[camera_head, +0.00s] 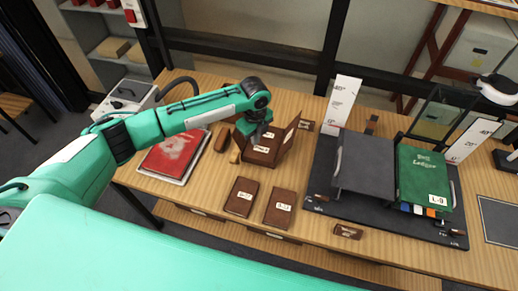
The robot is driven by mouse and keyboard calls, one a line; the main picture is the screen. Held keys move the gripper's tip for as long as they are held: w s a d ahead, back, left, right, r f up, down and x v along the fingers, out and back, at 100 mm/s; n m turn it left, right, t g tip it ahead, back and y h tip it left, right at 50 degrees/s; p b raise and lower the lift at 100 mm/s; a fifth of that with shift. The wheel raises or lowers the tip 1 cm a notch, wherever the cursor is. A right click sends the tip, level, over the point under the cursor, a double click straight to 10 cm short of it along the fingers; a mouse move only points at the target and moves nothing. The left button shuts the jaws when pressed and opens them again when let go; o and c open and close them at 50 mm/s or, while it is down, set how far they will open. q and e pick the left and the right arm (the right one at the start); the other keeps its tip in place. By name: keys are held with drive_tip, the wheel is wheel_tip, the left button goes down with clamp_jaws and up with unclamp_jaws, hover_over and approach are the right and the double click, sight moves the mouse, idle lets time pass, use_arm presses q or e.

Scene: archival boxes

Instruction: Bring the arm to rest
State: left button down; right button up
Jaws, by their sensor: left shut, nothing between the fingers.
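My left arm reaches in from the left over the table (470,250). My left gripper (250,133) points down beside an open dark brown box (266,152) with a small white label. The gripper is shut and nothing shows in it. The box lies close to the fingers; I cannot tell whether they touch it. The wrist hides part of what is behind it. My right gripper is not in view.
Two brown labelled boxes (241,197) (280,208) lie in front. A red book (172,153) lies left. A dark board (318,190) holds a grey cradle (365,165) and a green ledger (424,175). White scale cards (343,102) stand behind.

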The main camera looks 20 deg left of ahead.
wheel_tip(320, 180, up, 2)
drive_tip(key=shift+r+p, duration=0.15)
drive_tip(key=shift+p, duration=0.6)
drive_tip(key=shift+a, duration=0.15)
